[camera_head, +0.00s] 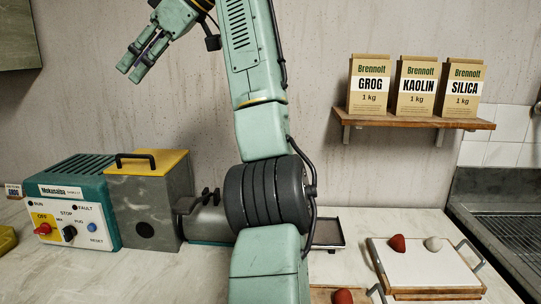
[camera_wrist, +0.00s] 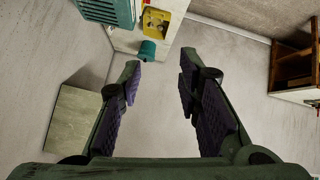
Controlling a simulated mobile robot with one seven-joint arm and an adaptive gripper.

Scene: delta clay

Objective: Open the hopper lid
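The hopper is a grey metal box (camera_head: 150,205) in the middle of the machine on the counter. Its yellow lid (camera_head: 172,163) lies flat and shut on top, with a black handle (camera_head: 137,156) on its left part. My gripper (camera_head: 130,75) is high above and slightly left of the lid, well apart from it. In the wrist view my gripper (camera_wrist: 158,82) shows two separated fingers with purple pads and nothing between them. I cannot make out the lid in the wrist view.
A teal control box (camera_head: 75,185) adjoins the hopper's left. A shelf (camera_head: 415,118) with three paper bags is at right. A white board (camera_head: 425,262) with two lumps is on the counter.

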